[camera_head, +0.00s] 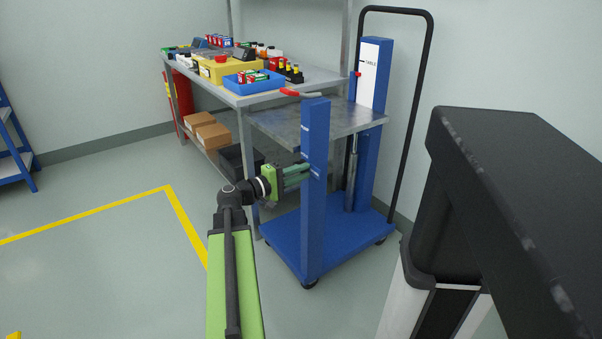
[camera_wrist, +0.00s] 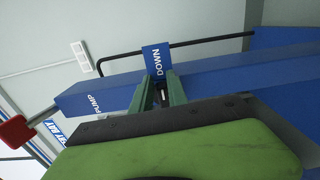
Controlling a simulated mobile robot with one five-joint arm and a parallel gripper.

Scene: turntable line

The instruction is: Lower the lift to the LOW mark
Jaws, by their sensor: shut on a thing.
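The lift is a blue wheeled cart (camera_head: 345,238) with a front post (camera_head: 315,210) and a grey platform (camera_head: 340,127). A white scale (camera_head: 374,70) marked TABLE is on its rear post, with a red pointer (camera_head: 358,74) near the word. My gripper (camera_head: 308,171) is at the front post's left side. In the wrist view my gripper (camera_wrist: 159,84) has its green fingers on either side of a small dark control (camera_wrist: 160,97), just below the blue DOWN label (camera_wrist: 157,60). It is shut on that control, which the fingers partly hide.
A workbench (camera_head: 305,80) with a blue tray (camera_head: 252,90) and a yellow box (camera_head: 226,72) stands behind the lift. A red-tipped pump lever (camera_wrist: 14,131) shows near the PUMP label. The floor (camera_head: 100,270) at left is clear.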

